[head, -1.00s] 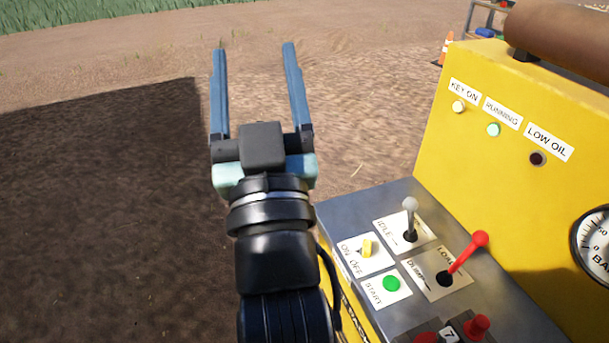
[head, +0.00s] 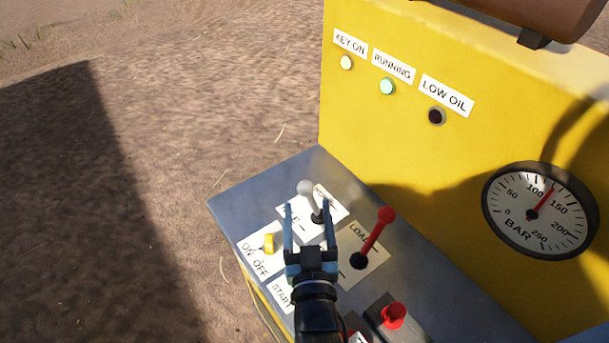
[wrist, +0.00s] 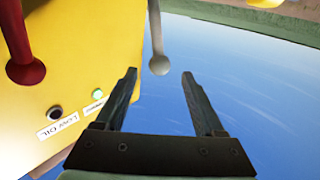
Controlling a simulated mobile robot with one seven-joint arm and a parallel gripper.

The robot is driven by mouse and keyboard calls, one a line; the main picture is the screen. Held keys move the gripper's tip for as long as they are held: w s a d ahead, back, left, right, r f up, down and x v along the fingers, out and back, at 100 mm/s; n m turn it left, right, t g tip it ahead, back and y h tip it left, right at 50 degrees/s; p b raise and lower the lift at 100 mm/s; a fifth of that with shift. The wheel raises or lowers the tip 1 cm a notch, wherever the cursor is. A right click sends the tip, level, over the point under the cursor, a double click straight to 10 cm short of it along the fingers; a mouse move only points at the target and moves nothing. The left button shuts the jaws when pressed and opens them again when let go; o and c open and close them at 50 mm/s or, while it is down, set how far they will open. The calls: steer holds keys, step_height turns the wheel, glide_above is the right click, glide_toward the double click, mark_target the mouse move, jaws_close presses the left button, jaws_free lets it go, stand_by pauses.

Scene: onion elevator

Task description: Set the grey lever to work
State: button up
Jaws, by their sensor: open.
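The grey lever (head: 305,188), with a round pale knob, stands on a white plate on the control panel. Its knob leans up and left in the head view. The plate's lettering is mostly covered; the end of IDLE shows. My gripper (head: 308,205) is open, its two fingers spread over the plate, one on each side of the lever as seen from the head. In the wrist view the grey lever (wrist: 156,40) hangs from the top, its knob at the gap between my fingertips (wrist: 159,73). Neither finger visibly touches it there.
A red lever (head: 374,232) marked LOAD stands close to the right. A yellow switch (head: 268,243) is left of my gripper, and a red knob (head: 393,315) is at lower right. Green running lamp (head: 387,86) is lit. The pressure gauge (head: 540,210) needle is between 100 and 150.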

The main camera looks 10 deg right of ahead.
mark_target(310, 202)
steer(key=w+d, duration=0.1)
steer(key=w, duration=0.7)
steer(key=shift+w+d, duration=0.35)
steer(key=shift+w, duration=0.05)
jaws_close()
stand_by(1.0)
